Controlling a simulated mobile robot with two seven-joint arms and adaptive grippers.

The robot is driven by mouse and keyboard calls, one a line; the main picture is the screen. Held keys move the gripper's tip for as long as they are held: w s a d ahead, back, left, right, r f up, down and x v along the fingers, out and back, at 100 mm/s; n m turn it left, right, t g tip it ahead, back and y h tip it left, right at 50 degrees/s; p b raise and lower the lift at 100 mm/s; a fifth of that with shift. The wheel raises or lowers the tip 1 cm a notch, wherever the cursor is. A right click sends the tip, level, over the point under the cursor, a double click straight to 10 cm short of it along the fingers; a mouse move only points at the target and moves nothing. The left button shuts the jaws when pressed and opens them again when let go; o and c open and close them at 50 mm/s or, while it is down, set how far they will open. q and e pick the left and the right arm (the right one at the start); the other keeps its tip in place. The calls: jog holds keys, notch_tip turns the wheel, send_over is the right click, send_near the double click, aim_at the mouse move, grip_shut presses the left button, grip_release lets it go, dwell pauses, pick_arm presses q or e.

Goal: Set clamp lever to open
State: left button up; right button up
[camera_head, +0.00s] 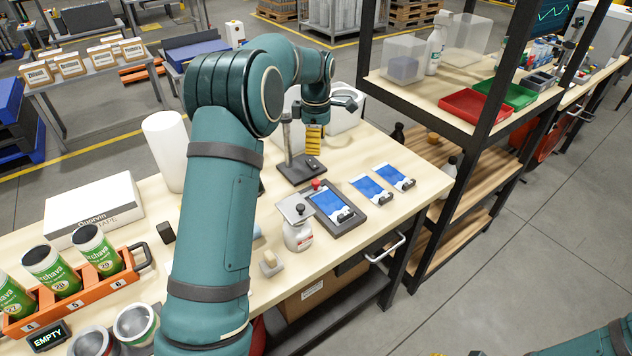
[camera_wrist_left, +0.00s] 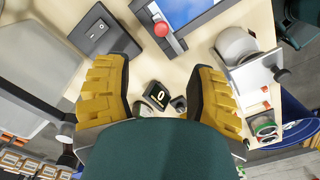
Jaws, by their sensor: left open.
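The clamp lever with its red ball knob (camera_head: 316,184) stands at the back edge of the dark print fixture (camera_head: 352,222), which holds a blue sheet. In the left wrist view, the red knob (camera_wrist_left: 161,29) sits on a short metal rod with a red tip, beyond my fingertips. My left gripper (camera_head: 314,140) hangs above and behind the fixture, apart from the lever. In the left wrist view, its two yellow fingers (camera_wrist_left: 158,68) are spread wide with nothing held between them. My right gripper is not visible; only part of my right arm shows at the bottom right.
A dark stand with a post (camera_head: 301,170) is close below my left gripper. A white jar with a metal plate (camera_head: 298,232) stands in front of the fixture. Two blue cards (camera_head: 370,189) lie to the right. An orange can rack (camera_head: 90,290) is at left.

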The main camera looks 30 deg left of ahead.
aim_at(316, 181)
pick_arm(q)
notch_tip(316, 181, down, 14)
jog(key=shift+s+r+b, duration=0.1)
jog(key=shift+r+b, duration=0.1)
jog(key=shift+b, duration=0.45)
jog(key=shift+c, duration=0.5)
grip_shut()
